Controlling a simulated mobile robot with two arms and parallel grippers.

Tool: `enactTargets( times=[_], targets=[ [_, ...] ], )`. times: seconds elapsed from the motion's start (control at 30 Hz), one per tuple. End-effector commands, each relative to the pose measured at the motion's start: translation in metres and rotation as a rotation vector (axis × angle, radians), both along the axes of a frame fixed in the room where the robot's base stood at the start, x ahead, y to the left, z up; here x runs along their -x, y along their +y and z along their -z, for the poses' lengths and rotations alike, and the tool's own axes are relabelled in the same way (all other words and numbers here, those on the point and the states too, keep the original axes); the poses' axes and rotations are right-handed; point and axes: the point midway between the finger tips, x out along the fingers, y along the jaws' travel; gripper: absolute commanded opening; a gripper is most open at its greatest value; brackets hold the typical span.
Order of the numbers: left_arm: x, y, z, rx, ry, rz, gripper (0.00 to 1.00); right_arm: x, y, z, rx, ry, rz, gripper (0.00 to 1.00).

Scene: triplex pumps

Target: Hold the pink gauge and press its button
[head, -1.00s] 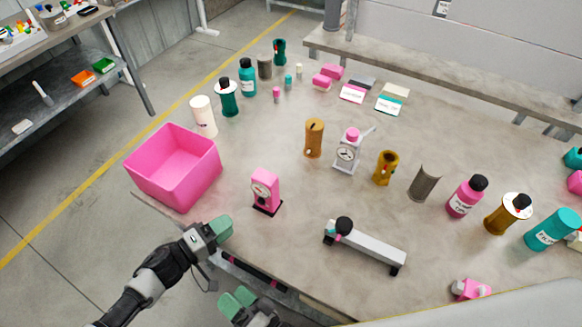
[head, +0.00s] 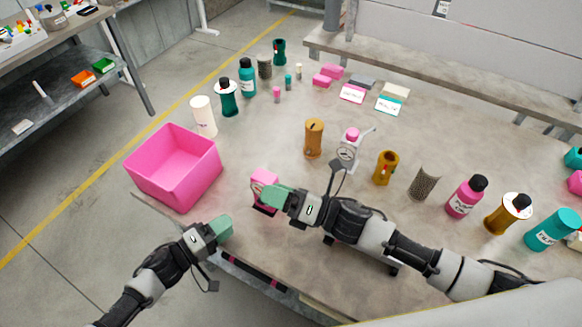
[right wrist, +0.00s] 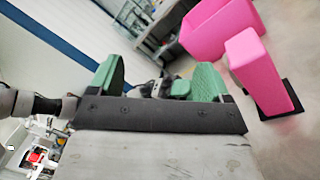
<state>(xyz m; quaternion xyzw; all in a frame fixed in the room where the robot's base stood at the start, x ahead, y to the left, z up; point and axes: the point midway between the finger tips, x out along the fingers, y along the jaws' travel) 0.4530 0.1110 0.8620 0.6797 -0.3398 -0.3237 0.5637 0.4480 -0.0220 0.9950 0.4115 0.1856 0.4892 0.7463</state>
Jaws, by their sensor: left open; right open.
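The pink gauge (head: 264,178) stands upright near the table's front edge, on a dark base; my right gripper partly hides it in the head view. In the right wrist view the pink gauge (right wrist: 254,72) is outside my fingers, to their right, with its black base visible. My right gripper (head: 274,198) is open beside the gauge; its two green fingers (right wrist: 157,80) are spread with the gauge not between them. My left gripper (head: 222,228) is open and empty at the front edge, lower left of the gauge. The gauge's button cannot be made out.
A pink bin (head: 172,168) stands left of the gauge. A grey gauge with a pink top (head: 349,150) and brown cylinders (head: 314,138) stand behind. Several bottles (head: 465,196) line the right. My right arm covers most of a grey bar tool.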

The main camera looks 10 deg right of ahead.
Motion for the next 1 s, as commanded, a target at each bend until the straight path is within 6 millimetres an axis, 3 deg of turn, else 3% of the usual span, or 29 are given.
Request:
enactTargets(
  times=[0.1, 0.33, 0.57, 0.93, 1.0],
  targets=[
    [0.000, 0.000, 0.000, 0.000, 0.000, 0.000, 0.43, -0.019, -0.015, -0.005, 0.237, -0.299, 0.087, 0.79],
    [0.000, 0.000, 0.000, 0.000, 0.000, 0.000, 0.43, -0.042, -0.034, -0.015, 0.530, -0.661, 0.187, 0.79],
    [0.000, 0.000, 0.000, 0.000, 0.000, 0.000, 0.43, -0.047, -0.037, -0.005, 0.593, -0.734, 0.205, 0.79],
    [0.000, 0.000, 0.000, 0.000, 0.000, 0.000, 0.43, -0.046, -0.037, 0.063, 0.588, -0.726, 0.205, 0.79],
    [0.000, 0.000, 0.000, 0.000, 0.000, 0.000, 0.43, -0.055, -0.027, 0.063, 0.585, -0.733, 0.206, 0.79]
  ],
)
